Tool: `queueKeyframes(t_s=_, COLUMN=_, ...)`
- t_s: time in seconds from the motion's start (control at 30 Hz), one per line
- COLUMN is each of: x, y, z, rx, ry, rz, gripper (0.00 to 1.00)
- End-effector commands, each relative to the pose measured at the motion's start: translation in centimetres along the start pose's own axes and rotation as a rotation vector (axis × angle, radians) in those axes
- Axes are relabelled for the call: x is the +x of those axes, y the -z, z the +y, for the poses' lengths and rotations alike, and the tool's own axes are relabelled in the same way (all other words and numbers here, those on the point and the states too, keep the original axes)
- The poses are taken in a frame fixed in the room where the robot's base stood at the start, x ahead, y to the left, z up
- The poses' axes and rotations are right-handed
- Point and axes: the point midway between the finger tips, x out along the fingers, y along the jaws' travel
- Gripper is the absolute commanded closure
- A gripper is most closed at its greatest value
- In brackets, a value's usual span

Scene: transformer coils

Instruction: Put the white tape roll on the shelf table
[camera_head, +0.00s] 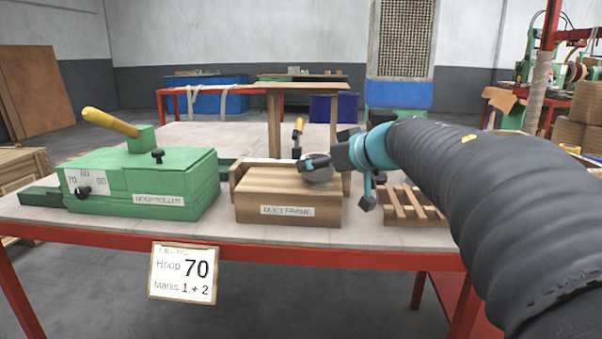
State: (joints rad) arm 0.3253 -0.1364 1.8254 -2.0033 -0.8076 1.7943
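A small pale grey-white round piece, which looks like the white tape roll (321,175), sits at the top of the wooden box labelled as a frame (288,197). My gripper (338,184) reaches in from the right, over the box's right end. Its fingers look spread, one pointing left across the roll's upper part and one pointing down to its right. I cannot tell whether the finger touches the roll. A raised wooden shelf (306,88), which looks like the shelf table, stands behind the box.
The box stands on a red-framed table (225,227). A green machine (150,182) with a yellow handle is at left. A slatted wooden rack (412,207) is at right, partly behind my arm. A card reading 70 (183,272) hangs in front. A small yellow-handled tool (298,131) stands behind.

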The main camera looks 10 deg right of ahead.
Motion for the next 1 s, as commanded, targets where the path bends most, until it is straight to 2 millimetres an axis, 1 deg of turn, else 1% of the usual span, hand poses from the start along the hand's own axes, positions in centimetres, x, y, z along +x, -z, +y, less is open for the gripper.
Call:
queueKeyframes(t_s=0.03, x=0.40, y=-0.96, z=0.01, rx=0.001, ry=0.000, rz=0.000, gripper=0.66)
queueKeyframes(t_s=0.1, x=0.54, y=-1.32, z=0.00, rx=0.000, ry=0.000, rz=0.000, gripper=0.66)
queueKeyframes(t_s=0.47, x=0.58, y=-1.38, z=0.01, rx=0.000, ry=0.001, rz=0.000, gripper=0.66)
queueKeyframes(t_s=0.5, x=0.62, y=-1.47, z=0.01, rx=-0.001, ry=0.001, rz=0.000, gripper=0.24)
queueKeyframes(t_s=0.6, x=0.63, y=-1.48, z=0.02, rx=-0.001, ry=0.001, rz=0.000, gripper=0.02)
queueKeyframes(t_s=1.0, x=0.56, y=-1.33, z=0.02, rx=-0.001, ry=0.000, rz=0.001, gripper=0.02)
